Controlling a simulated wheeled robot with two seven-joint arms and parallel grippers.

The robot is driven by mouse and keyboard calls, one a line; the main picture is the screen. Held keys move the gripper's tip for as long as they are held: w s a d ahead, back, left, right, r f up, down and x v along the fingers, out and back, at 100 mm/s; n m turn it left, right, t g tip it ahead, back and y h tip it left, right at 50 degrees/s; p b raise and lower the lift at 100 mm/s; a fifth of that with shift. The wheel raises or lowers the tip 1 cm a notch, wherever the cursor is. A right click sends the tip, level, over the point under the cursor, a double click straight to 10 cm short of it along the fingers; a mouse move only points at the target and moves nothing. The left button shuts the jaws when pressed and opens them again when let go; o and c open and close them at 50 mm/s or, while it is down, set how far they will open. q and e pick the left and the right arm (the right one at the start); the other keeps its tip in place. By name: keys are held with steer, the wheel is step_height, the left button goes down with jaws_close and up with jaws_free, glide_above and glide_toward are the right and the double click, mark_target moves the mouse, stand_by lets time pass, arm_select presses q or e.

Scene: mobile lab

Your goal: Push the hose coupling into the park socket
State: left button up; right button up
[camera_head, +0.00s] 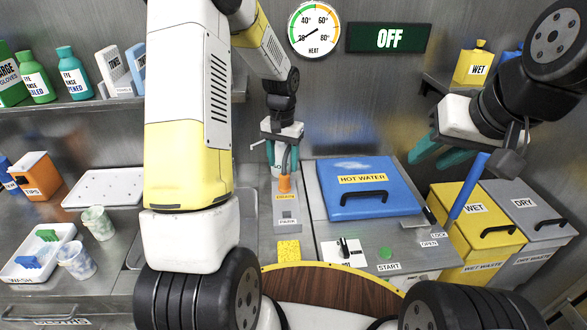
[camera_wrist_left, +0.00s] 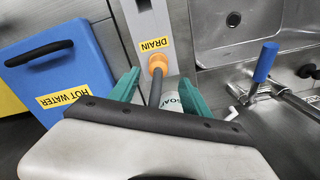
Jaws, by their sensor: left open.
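The orange hose coupling (camera_head: 284,184) sits at the station marked DRAIN, with a grey hose rising from it. It also shows in the left wrist view (camera_wrist_left: 158,64), where the hose runs back between my fingers. The park socket (camera_head: 289,229) lies nearer me on the same strip, by the PARK label; its opening is too small to make out. My left gripper (camera_head: 283,150) is open above and behind the coupling, fingers either side of the hose in the wrist view (camera_wrist_left: 160,88); contact cannot be told. My right gripper (camera_head: 438,155) is open and empty at the right.
A blue HOT WATER lid (camera_head: 365,187) stands right of the strip. Yellow WET (camera_head: 478,229) and grey DRY bins (camera_head: 530,212) stand right. A soap bottle (camera_wrist_left: 172,101) is close beneath my left fingers.

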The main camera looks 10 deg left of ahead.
mark_target(284, 175)
arm_select(q)
steer(key=f, duration=0.6)
steer(key=shift+s+d, duration=0.15)
steer(key=shift+s, duration=0.05)
jaws_close()
